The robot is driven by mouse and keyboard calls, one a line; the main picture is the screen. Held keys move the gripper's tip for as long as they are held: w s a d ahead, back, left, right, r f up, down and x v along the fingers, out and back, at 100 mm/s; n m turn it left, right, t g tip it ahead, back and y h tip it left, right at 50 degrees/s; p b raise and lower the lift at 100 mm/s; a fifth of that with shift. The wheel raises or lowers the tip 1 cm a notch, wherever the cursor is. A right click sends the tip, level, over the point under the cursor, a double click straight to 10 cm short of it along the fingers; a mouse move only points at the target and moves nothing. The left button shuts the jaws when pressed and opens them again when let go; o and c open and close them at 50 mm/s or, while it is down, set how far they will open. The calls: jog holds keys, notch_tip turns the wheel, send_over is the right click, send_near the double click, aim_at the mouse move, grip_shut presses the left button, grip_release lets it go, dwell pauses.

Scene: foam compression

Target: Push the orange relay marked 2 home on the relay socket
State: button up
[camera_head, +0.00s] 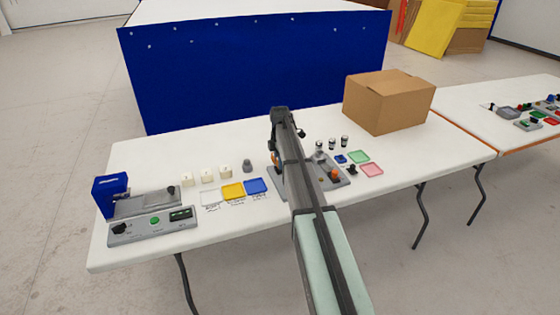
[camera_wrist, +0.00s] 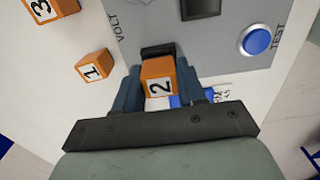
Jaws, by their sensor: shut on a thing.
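In the wrist view the orange relay marked 2 (camera_wrist: 158,77) sits between the two blue fingers of my gripper (camera_wrist: 158,88), which is shut on it. Its white label with the 2 faces the camera. A black part, apparently the relay socket (camera_wrist: 157,50), shows just beyond the relay on the grey panel (camera_wrist: 215,60). The relay covers the rest of it, and I cannot tell how far the relay sits in it. In the head view my arm hides the gripper, the relay and the socket.
Orange relays marked 1 (camera_wrist: 93,66) and 3 (camera_wrist: 50,8) stand left of the panel. A blue TEST button (camera_wrist: 256,40) and a dark display (camera_wrist: 200,8) are on the panel. In the head view a cardboard box (camera_head: 388,102) stands at the table's back right.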

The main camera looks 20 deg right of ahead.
jog(key=shift+f, duration=0.5)
jog(key=o, duration=1.1)
jog(key=shift+o, duration=0.2)
jog(key=shift+r, duration=0.1)
